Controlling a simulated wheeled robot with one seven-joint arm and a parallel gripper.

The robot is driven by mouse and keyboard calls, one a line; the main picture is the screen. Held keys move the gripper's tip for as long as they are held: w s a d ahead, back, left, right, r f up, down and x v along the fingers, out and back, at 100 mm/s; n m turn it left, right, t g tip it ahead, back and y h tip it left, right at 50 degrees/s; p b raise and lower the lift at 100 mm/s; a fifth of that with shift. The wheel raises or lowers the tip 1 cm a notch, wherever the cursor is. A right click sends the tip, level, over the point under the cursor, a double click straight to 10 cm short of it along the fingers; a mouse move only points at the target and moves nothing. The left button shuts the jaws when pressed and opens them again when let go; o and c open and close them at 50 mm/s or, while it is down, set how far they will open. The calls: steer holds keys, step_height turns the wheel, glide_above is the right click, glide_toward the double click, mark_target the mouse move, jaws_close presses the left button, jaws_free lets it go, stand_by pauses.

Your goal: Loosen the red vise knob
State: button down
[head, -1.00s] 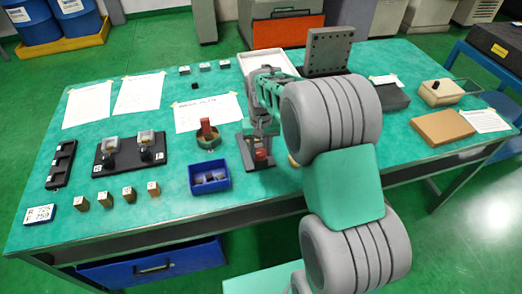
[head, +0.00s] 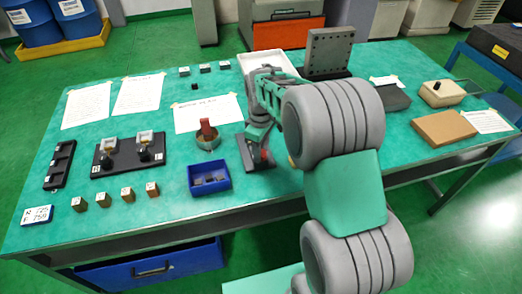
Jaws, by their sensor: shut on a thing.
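The small grey vise (head: 247,156) stands on the green table just left of my forearm. Its red knob (head: 266,155) shows only as a small patch at the front of the vise, mostly hidden by my gripper. My gripper (head: 263,148) points down over the vise and is shut on the red knob. The fingertips are small and partly covered by the wrist, so the exact grip is hard to make out.
A blue bin (head: 210,190) with small parts and a round pot with a red piece (head: 207,135) stand close on the left. Behind are a white tray (head: 246,62) and an upright dark plate (head: 330,52). The table's front-left surface is partly clear.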

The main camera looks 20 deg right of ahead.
steer(key=n, duration=0.6)
steer(key=shift+r+n, duration=0.1)
steer(key=shift+n, duration=0.2)
stand_by(0.4)
steer(key=c, duration=0.9)
jaws_free()
step_height(320, 180, up, 8)
steer(key=shift+f+b, duration=0.15)
steer(key=shift+b, duration=0.45)
